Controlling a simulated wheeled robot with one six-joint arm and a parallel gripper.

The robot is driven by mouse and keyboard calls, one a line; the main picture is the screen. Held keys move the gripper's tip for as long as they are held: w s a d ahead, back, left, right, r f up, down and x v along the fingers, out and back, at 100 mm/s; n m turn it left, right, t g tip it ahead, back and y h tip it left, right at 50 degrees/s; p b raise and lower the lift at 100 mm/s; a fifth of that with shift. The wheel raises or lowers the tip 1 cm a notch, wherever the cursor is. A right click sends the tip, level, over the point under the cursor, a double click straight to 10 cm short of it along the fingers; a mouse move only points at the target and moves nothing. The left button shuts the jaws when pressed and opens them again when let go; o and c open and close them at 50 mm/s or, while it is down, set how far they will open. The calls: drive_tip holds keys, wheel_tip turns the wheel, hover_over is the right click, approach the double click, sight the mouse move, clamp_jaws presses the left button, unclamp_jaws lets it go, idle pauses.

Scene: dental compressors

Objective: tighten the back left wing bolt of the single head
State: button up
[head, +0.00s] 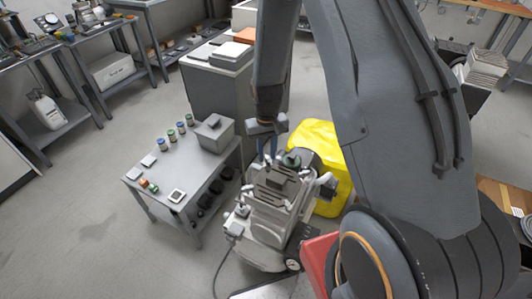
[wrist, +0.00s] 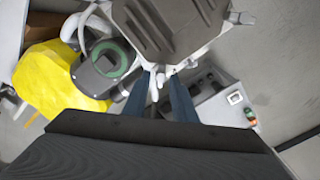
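The compressor (head: 268,205) stands on the floor in the middle of the head view, its grey head with a dark ribbed top facing up. In the wrist view the head (wrist: 175,22) fills the upper middle. A small white wing bolt (wrist: 156,84) shows at its near edge. My gripper (wrist: 163,84) has its two blue fingers on either side of this bolt, with a visible gap at the right finger. I cannot tell whether the left finger touches it. In the head view my gripper (head: 267,147) points down at the compressor's far side, its tips partly hidden.
A grey side table (head: 165,200) with cans, a box and small parts stands to the left. A grey cabinet (head: 215,90) is behind. A dark part with a green ring (wrist: 108,57) sits beside the head.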

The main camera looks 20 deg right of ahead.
sight(267, 157)
idle(0.3)
wheel_tip(267, 157, up, 6)
drive_tip(key=shift+w+r+b, duration=0.1)
drive_tip(key=shift+b, duration=0.7)
drive_tip(key=shift+r, duration=0.8)
drive_tip(key=s+r, duration=0.5)
drive_tip(key=s, duration=0.3)
drive_tip(key=s+r+t, duration=0.1)
drive_tip(key=s+r, duration=0.5)
drive_tip(key=s, duration=0.2)
drive_tip(key=shift+s+a, duration=0.3)
drive_tip(key=shift+a, duration=0.1)
